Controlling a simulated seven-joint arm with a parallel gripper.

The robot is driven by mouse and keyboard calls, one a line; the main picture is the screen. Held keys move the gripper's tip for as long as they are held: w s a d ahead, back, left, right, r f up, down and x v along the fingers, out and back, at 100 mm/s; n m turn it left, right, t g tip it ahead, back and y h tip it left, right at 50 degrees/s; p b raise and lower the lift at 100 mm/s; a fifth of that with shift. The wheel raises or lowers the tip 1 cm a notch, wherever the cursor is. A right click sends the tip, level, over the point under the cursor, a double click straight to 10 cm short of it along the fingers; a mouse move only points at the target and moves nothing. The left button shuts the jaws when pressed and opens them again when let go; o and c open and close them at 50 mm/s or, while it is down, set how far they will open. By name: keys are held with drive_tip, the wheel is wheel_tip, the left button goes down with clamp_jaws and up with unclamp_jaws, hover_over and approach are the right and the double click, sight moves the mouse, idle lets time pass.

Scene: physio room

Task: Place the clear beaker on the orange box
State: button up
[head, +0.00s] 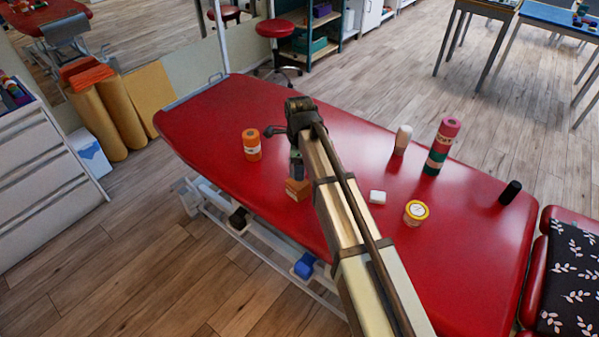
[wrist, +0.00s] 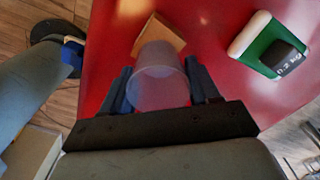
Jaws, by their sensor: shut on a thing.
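The clear beaker (wrist: 160,88) is between the two dark blue fingers of my gripper (wrist: 160,86) in the wrist view, and the gripper is shut on it. The orange box (wrist: 158,34) is just beyond the beaker, which covers part of it in that view. I cannot tell whether the beaker touches the box or is above it. In the head view the orange box (head: 297,190) sits on the red treatment table (head: 215,115), beside my arm.
An orange bottle (head: 251,145) stands left of my arm. A green-and-white item (wrist: 243,38) is near the gripper.

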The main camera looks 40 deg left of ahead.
drive_tip(key=shift+f, duration=1.5)
drive_tip(key=shift+f, duration=0.15)
drive_tip(key=o, duration=1.1)
wheel_tip(320, 180, up, 12)
drive_tip(key=shift+r, duration=0.2)
drive_tip(key=shift+s+d, duration=0.1)
